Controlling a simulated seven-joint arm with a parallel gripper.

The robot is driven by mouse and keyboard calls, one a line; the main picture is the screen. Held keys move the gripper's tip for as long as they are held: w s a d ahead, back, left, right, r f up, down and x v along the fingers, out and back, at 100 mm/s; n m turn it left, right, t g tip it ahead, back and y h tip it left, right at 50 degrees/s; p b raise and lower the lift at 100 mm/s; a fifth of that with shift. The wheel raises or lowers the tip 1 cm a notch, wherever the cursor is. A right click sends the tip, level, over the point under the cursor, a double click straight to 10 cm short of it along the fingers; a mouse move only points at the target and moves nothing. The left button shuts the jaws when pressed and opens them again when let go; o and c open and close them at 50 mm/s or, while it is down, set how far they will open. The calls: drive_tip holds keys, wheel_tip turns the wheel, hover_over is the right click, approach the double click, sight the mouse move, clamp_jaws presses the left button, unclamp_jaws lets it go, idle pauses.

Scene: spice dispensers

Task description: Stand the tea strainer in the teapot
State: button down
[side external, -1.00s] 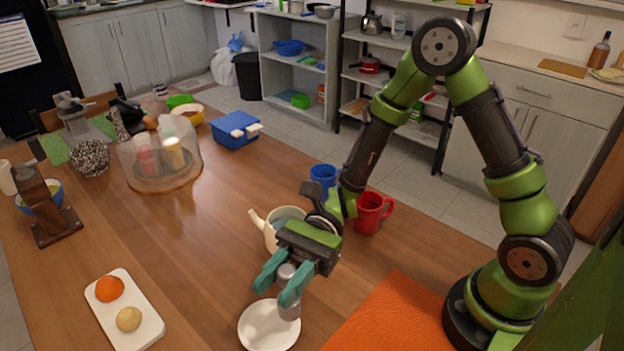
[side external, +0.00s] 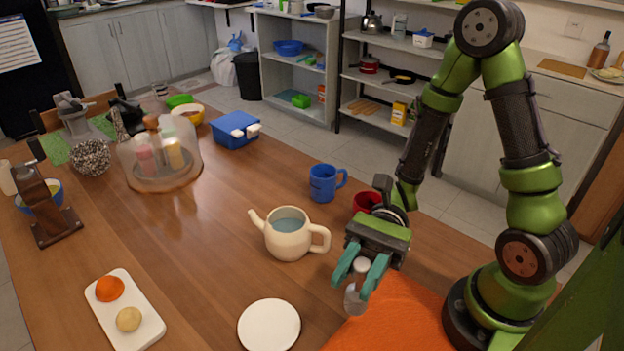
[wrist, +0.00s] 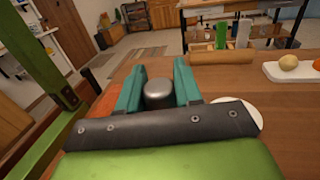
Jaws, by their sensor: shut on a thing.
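The cream teapot (side external: 288,236) stands open on the table, its spout to the left and handle to the right, with bluish liquid or interior showing at its mouth. My gripper (side external: 361,268), with teal fingers, is to the right of and nearer than the teapot. It is shut on a grey metal tea strainer (side external: 355,298), held upright and hanging below the fingers near the orange mat's edge. In the wrist view the strainer's rounded grey top (wrist: 158,93) shows between the fingers. Whether its lower end touches anything is unclear.
A white saucer (side external: 269,325) lies empty at the front. An orange mat (side external: 400,318) is at the right. A blue mug (side external: 323,183) and a partly hidden red mug (side external: 366,201) stand behind. A white board (side external: 142,322) with fruit is at the left.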

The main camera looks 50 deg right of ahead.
drive_tip(key=w+d+r, duration=0.4)
drive_tip(key=w+r, duration=0.1)
drive_tip(key=w, duration=0.6)
drive_tip(key=w+d+r, duration=0.4)
drive_tip(key=w+r, duration=0.1)
drive_tip(key=w, duration=0.6)
drive_tip(key=shift+s+a+f, duration=0.15)
drive_tip(key=shift+f, duration=2.55)
drive_tip(key=c, duration=0.7)
unclamp_jaws()
drive_tip(key=v, duration=1.7)
